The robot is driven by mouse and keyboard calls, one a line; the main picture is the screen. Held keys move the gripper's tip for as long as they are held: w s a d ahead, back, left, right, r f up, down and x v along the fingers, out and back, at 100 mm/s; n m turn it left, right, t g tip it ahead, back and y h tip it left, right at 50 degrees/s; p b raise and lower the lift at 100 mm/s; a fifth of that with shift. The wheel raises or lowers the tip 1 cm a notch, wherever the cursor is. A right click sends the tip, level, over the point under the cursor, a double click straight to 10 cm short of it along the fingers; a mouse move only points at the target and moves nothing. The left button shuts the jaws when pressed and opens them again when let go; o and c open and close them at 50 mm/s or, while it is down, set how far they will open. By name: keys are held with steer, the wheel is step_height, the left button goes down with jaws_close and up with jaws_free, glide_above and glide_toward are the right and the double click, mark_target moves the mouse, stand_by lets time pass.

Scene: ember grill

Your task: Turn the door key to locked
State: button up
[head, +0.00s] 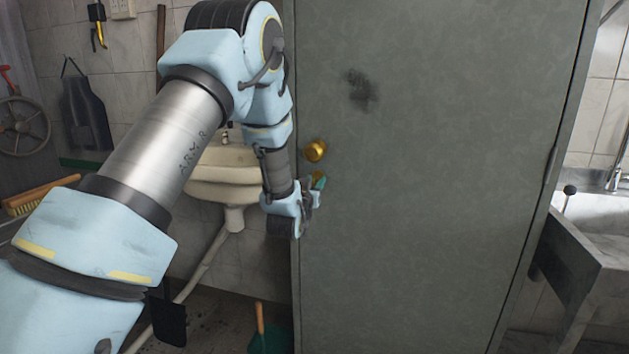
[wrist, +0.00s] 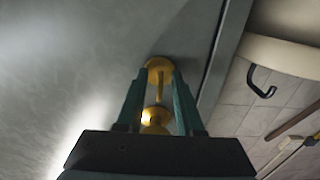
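The grey-green door (head: 440,190) fills the middle of the head view. A round brass knob (head: 315,150) sits near its left edge. Just below it is a small brass key fitting (head: 317,177), mostly hidden by my gripper (head: 319,183). In the wrist view, my gripper (wrist: 160,76) has its two teal fingers apart, tips close to the door. A round brass plate (wrist: 158,63) and a thin brass key stem (wrist: 159,87) show between them, with gaps visible on both sides. More rounded brass (wrist: 155,116) shows lower down, partly hidden by the gripper body.
A white wall basin (head: 225,165) with its drain pipe is behind my arm, left of the door. A stone sink (head: 600,240) stands at the right. A green dustpan (head: 270,338) is on the floor by the door's lower left edge.

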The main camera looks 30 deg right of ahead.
jaws_close()
stand_by(0.6)
